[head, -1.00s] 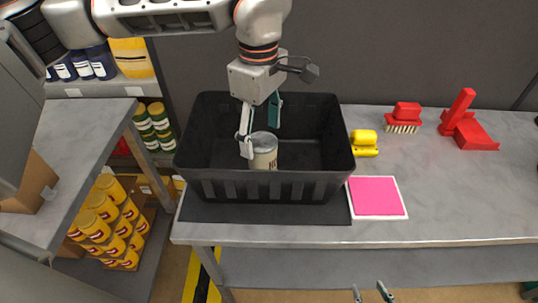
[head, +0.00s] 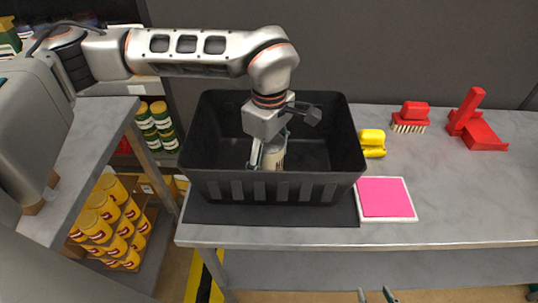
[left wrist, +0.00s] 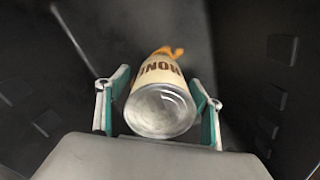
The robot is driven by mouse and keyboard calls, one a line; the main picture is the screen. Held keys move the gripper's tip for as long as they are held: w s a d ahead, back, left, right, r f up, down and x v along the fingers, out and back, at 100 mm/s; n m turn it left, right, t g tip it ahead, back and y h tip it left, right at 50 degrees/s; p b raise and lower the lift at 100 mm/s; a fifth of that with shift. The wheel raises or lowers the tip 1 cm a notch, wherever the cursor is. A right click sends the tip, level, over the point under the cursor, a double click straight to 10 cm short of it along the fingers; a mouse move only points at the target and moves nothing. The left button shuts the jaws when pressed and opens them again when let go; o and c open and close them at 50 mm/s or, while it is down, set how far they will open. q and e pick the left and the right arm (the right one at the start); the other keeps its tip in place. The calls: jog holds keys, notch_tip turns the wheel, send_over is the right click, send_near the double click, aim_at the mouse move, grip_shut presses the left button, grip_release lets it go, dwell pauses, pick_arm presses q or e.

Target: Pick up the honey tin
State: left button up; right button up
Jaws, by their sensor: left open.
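The honey tin (head: 274,154) is a cream tin with dark lettering and a silver end, inside the black bin (head: 265,188). In the left wrist view the tin (left wrist: 161,108) shows its round silver end towards me, with part of its label and some orange beyond. My left gripper (head: 268,158) is down inside the bin, open, with one finger on each side of the tin. The left wrist view shows these fingers (left wrist: 160,88) close beside the tin; contact is unclear. My right gripper (head: 375,296) shows only its separated fingertips at the bottom edge.
The bin stands on a dark mat (head: 290,216) on a grey table, and its walls surround the left gripper. To its right are a pink-and-white square (head: 385,197), a yellow object (head: 372,143), a red brush (head: 411,117) and a red tool (head: 476,122). The right tabletop is mostly clear.

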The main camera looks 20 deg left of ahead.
pick_arm(q)
jog(key=c, duration=1.5)
jog(key=shift+r, duration=0.1)
